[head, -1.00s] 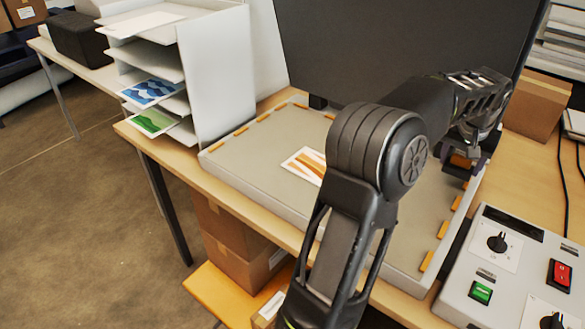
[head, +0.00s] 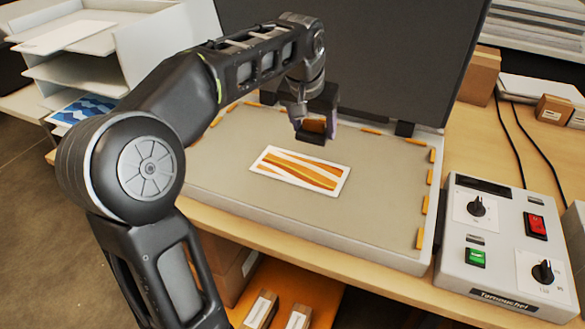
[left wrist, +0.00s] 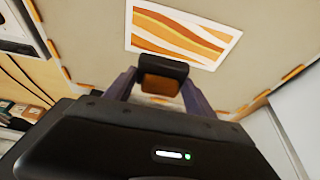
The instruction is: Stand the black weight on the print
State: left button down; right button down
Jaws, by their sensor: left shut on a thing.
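The print (head: 300,169), a white-bordered sheet with orange waves, lies flat on the grey bed of the press (head: 380,205). My left gripper (head: 314,122) is shut on the black weight (head: 311,139), a small block with a brown face. The gripper holds it near the far edge of the print. In the left wrist view the weight (left wrist: 163,66) sits between the two fingers, with the print (left wrist: 180,35) just beyond it. The weight looks raised above the bed, but its exact height is hard to tell. My right gripper is not in view.
The dark raised lid (head: 390,60) stands behind the bed. Orange tabs (head: 425,205) line the bed's edges. A control box (head: 510,245) with switches and knobs stands at the right. A white paper rack (head: 150,45) stands at the left. The bed right of the print is clear.

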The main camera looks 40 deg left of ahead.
pick_arm(q)
send_over(314, 168)
jog(key=s, duration=0.1)
jog(key=shift+s+d+f, duration=0.1)
jog(key=shift+f, duration=1.45)
jog(key=shift+s+d+f, duration=0.1)
jog(key=shift+f, duration=1.45)
jog(key=shift+f, duration=0.1)
jog(key=shift+f, duration=1.75)
jog(key=shift+f, duration=0.15)
jog(key=shift+c, duration=1.6)
grip_release()
